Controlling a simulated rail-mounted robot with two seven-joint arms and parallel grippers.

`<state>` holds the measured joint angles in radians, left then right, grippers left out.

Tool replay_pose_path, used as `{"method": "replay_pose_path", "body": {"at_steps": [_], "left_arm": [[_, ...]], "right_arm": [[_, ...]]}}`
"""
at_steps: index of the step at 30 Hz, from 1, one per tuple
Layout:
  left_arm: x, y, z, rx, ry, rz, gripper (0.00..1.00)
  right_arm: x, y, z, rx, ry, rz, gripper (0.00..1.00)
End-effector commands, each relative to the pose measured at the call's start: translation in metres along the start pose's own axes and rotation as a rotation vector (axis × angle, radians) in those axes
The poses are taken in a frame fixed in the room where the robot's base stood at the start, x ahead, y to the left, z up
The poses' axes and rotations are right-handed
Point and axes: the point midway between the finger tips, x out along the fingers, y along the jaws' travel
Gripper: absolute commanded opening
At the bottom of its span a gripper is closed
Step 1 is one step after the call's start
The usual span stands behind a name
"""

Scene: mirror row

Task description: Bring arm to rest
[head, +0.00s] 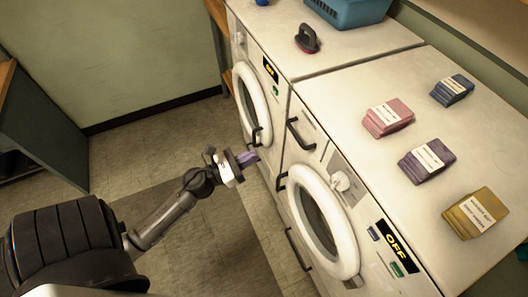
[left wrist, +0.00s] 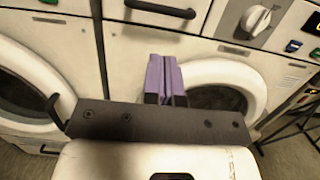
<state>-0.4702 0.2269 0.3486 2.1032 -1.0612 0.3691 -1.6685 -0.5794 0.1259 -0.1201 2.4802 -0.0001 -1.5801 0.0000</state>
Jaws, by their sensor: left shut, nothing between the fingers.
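My left gripper (head: 247,158) is in front of the washing machines, at about the height of their round doors. Its purple fingers (left wrist: 163,80) are together with nothing between them, as the left wrist view shows. The left arm reaches in from the lower left of the head view. The gripper is near the dark handles between the two machines; I cannot tell whether it touches the front. My right gripper is not in view.
The left machine's round door (head: 251,103) and the right machine's round door (head: 322,222) look closed. On top are pink (head: 388,117), blue (head: 452,89), purple (head: 427,161) and yellow (head: 475,212) stacks, a dark brush-like item (head: 307,39) and a blue basket (head: 347,12). Floor left of them is clear.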

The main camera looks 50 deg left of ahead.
Motion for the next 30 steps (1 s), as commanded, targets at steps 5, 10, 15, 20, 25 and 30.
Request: {"method": "replay_pose_path", "body": {"at_steps": [5, 10, 15, 20, 25, 30], "left_arm": [[-0.016, 0.0, -0.001, -0.002, 0.0, 0.001, 0.0], [-0.021, 0.0, 0.0, -0.001, 0.0, 0.0, 0.0], [-0.021, 0.0, 0.0, -0.001, -0.001, 0.0, 0.0], [-0.021, 0.0, 0.0, -0.072, 0.0, 0.0, 0.0], [-0.024, 0.029, -0.002, -0.372, -0.018, 0.177, 0.0], [-0.043, 0.082, -0.006, -0.868, -0.179, 0.535, 0.0]], "right_arm": [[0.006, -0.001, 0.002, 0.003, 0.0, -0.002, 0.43], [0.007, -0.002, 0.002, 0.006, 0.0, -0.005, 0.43], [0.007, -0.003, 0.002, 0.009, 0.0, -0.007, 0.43], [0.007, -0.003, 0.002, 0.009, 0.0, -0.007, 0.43], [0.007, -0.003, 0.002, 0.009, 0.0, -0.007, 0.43], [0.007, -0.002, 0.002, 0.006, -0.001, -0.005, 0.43]]}}
